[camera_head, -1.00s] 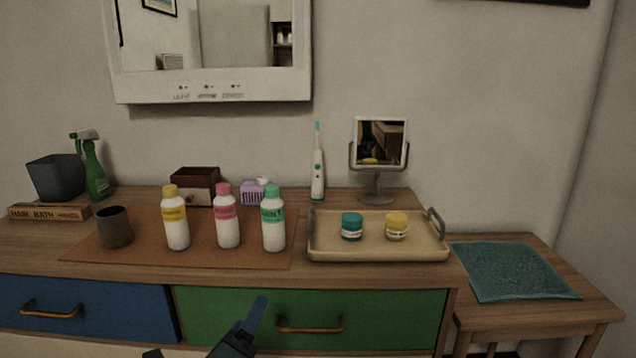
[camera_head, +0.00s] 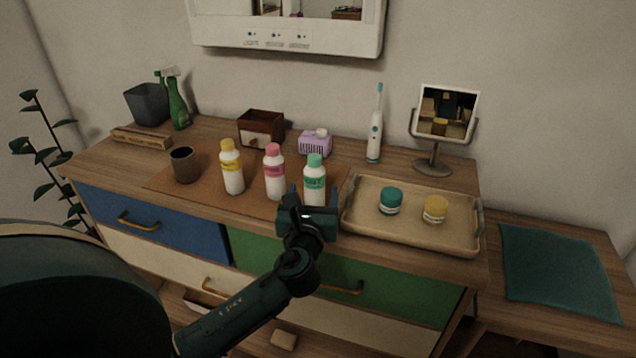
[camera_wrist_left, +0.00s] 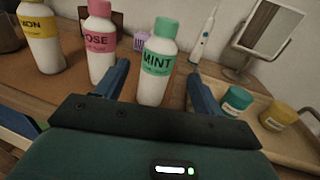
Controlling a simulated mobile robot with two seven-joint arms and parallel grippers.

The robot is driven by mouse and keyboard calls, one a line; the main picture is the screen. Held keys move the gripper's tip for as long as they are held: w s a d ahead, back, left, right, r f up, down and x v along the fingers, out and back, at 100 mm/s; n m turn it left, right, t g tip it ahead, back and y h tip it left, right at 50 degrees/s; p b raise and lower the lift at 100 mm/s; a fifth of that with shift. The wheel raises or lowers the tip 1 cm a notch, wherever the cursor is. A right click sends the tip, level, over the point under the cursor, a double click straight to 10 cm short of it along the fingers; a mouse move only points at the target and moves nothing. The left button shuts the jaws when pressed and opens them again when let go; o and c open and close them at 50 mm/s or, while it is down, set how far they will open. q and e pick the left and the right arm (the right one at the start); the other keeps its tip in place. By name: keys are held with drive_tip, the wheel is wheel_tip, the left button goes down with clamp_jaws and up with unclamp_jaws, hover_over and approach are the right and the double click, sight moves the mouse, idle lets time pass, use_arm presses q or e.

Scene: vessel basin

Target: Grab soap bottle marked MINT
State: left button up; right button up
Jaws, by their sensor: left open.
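The MINT soap bottle (camera_head: 314,180) is white with a green cap and green label. It stands upright on the brown mat (camera_head: 210,190) on the dresser top, at the right end of a row of bottles. In the left wrist view the MINT bottle (camera_wrist_left: 156,65) stands between two blue fingers, its label readable. My left gripper (camera_head: 312,198) is open, its fingers on either side of the bottle's lower part. I cannot tell whether they touch it. The gripper hides the bottle's base in the head view. My right gripper is not in view.
A pink-capped bottle (camera_head: 274,173) stands close left of the MINT bottle, and a yellow-capped bottle (camera_head: 231,168) further left. A tray (camera_head: 405,233) with two small jars lies close on the right. A grey cup (camera_head: 184,165) stands left. Behind are a purple box (camera_head: 315,145) and a toothbrush (camera_head: 375,135).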

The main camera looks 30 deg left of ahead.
sight(315, 171)
use_arm(q)
drive_tip(key=x, duration=0.8)
drive_tip(key=shift+w+a+r, duration=0.1)
drive_tip(key=shift+a+r, duration=0.05)
drive_tip(key=shift+c, duration=0.6)
drive_tip(key=c, duration=1.1)
